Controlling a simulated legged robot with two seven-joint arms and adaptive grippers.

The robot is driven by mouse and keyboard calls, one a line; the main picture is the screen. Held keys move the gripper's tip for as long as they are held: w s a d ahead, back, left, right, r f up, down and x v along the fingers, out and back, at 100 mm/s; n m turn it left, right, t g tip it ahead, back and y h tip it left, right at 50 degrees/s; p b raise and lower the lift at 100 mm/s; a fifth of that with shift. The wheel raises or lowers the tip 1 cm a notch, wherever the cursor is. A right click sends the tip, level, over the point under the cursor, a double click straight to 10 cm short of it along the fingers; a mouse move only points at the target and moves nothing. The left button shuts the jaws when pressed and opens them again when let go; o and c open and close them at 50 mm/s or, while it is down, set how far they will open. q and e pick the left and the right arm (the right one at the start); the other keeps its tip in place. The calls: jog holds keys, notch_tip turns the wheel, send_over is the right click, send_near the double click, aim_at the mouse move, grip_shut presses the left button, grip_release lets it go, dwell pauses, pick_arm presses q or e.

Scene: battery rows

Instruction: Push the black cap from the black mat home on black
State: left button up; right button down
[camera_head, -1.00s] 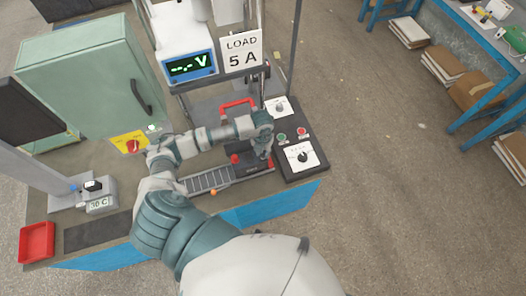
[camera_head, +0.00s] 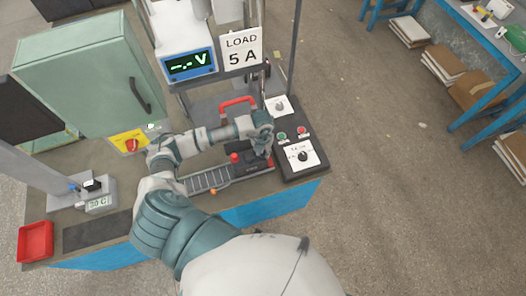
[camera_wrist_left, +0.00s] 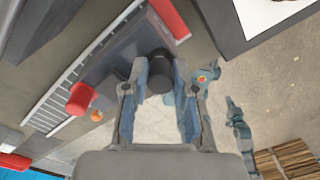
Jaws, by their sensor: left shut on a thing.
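My left gripper (camera_head: 263,150) is over the right end of the battery block (camera_head: 252,170) on the bench. In the left wrist view its fingers (camera_wrist_left: 165,88) are closed around the black cap (camera_wrist_left: 160,68), a dark round cylinder. The cap looks to be at the dark block, but whether it is seated on the black post is hidden beneath it. A red cap (camera_wrist_left: 80,98) stands on the block's other side, also seen in the head view (camera_head: 235,158). The black mat (camera_head: 97,232) lies bare at the bench's front left. My right gripper is not in view.
A black control box (camera_head: 296,150) with knobs and buttons stands close right of the gripper. A red handle (camera_head: 238,103) and the load sign (camera_head: 242,48) are behind. A grey slotted strip (camera_head: 208,180) lies left. A red tray (camera_head: 36,241) sits at the front left corner.

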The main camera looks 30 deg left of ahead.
pick_arm(q)
jog(key=shift+f+b, duration=0.35)
jog(key=shift+f, duration=0.05)
dwell(0.4)
jog(key=o, duration=1.3)
jog(key=shift+r+p, duration=2.6)
jog(key=shift+r, duration=0.95)
